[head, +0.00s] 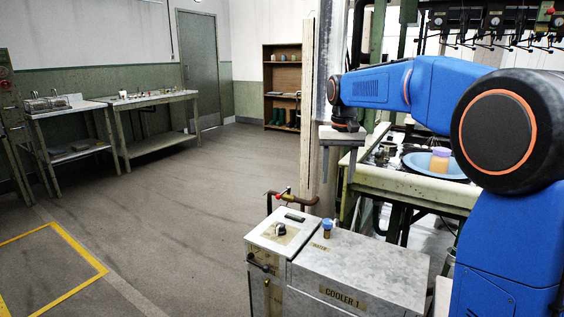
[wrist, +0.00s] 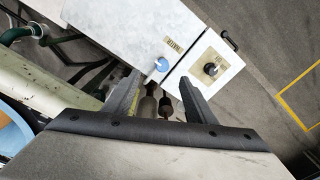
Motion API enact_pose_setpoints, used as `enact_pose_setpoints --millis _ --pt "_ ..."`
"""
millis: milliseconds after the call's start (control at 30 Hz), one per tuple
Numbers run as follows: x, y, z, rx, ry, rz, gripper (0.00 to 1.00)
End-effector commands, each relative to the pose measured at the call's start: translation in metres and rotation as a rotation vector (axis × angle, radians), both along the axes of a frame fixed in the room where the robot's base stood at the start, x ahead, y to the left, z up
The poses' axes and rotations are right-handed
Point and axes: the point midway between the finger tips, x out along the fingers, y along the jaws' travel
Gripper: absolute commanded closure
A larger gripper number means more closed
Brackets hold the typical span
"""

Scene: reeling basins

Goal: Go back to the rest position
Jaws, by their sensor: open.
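My gripper (head: 338,172) hangs from my blue arm, pointing down, in the middle of the head view. Its two fingers are apart with nothing between them. It is above and behind the cooler cabinet labelled COOLER 1 (head: 365,265). In the wrist view the dark fingers of my gripper (wrist: 160,95) are spread. The cooler's pale top (wrist: 125,30) and the blue water cap (wrist: 162,64) lie beyond them.
Worktables (head: 150,99) line the left wall. The middle floor is clear.

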Motion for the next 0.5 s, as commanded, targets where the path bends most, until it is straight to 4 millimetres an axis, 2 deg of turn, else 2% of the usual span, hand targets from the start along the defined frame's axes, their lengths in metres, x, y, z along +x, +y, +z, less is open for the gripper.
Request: enact_pose_setpoints --millis 33,233,500 --pt "-0.016 -0.003 0.004 0.001 -0.014 0.004 0.49" --pt "-0.074 -0.014 0.007 0.002 -0.068 0.023 0.49" --pt "-0.152 -0.027 -0.002 0.001 -0.139 0.047 0.49"
